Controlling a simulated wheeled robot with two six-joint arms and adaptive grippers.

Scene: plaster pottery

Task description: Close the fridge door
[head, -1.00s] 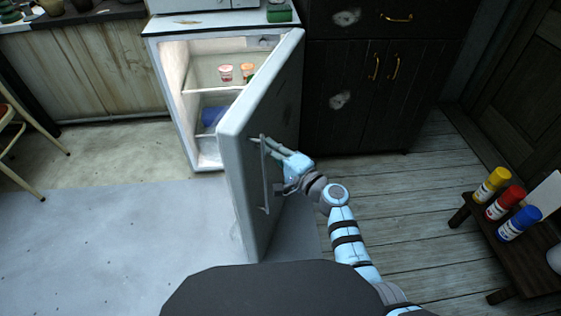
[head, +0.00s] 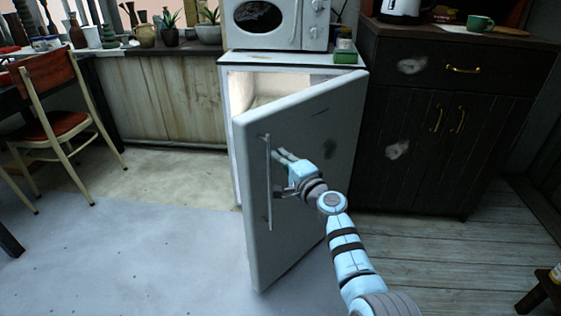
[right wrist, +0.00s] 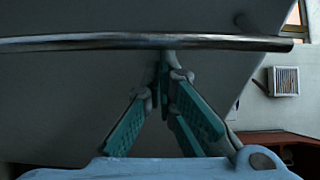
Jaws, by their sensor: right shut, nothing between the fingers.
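The white fridge (head: 234,135) stands at the back centre in the head view, under a microwave. A vertical metal handle (head: 268,185) is on the door's left part. My right gripper (head: 279,154) is shut and empty, its fingertips at the door's outer face just right of the handle. In the right wrist view the fingers (right wrist: 163,75) meet near the door, and the handle (right wrist: 100,41) crosses above them. I cannot tell for sure whether they touch. My left gripper is not in view.
A microwave (head: 277,25) and a green box (head: 345,50) sit on top of the fridge. A dark cabinet (head: 410,110) stands to its right. A red-seated chair (head: 50,90) is at the left. The floor (head: 120,250) left of the door is clear.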

